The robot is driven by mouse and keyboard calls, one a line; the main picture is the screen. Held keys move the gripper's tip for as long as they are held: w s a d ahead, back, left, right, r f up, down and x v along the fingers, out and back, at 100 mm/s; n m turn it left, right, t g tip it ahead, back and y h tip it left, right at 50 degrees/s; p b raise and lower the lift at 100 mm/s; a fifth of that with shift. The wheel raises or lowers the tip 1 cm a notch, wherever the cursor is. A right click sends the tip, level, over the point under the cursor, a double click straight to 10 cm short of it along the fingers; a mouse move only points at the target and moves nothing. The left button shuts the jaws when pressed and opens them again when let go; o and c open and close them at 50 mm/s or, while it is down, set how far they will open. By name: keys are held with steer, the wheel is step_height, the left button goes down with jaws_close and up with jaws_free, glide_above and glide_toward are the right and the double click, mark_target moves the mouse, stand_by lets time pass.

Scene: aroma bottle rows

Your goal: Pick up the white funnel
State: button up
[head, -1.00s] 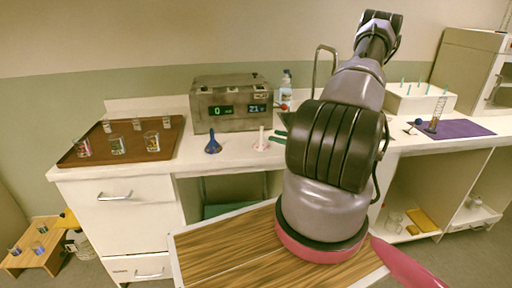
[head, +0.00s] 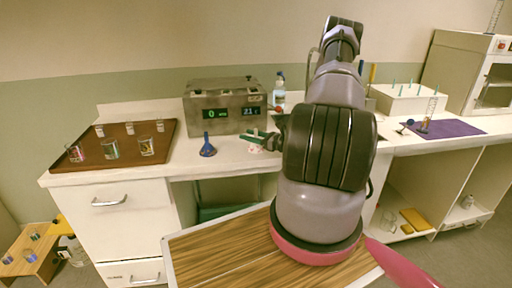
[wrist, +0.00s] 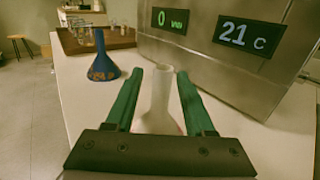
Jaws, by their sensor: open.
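The white funnel (wrist: 160,100) stands upright, spout up, on the white counter. In the wrist view it is between the two green fingers of my gripper (wrist: 161,92), which are open with a finger on each side. I see gaps beside the spout; the funnel's wide lower part is partly hidden behind the gripper body. In the head view the funnel (head: 255,149) shows only in part below the green fingers of my gripper (head: 253,137).
A blue funnel (head: 207,146) stands just left of the white one. A brown tray with several glasses (head: 125,135) is further left. A purple mat (head: 455,127) lies at the right.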

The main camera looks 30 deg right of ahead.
jaws_close()
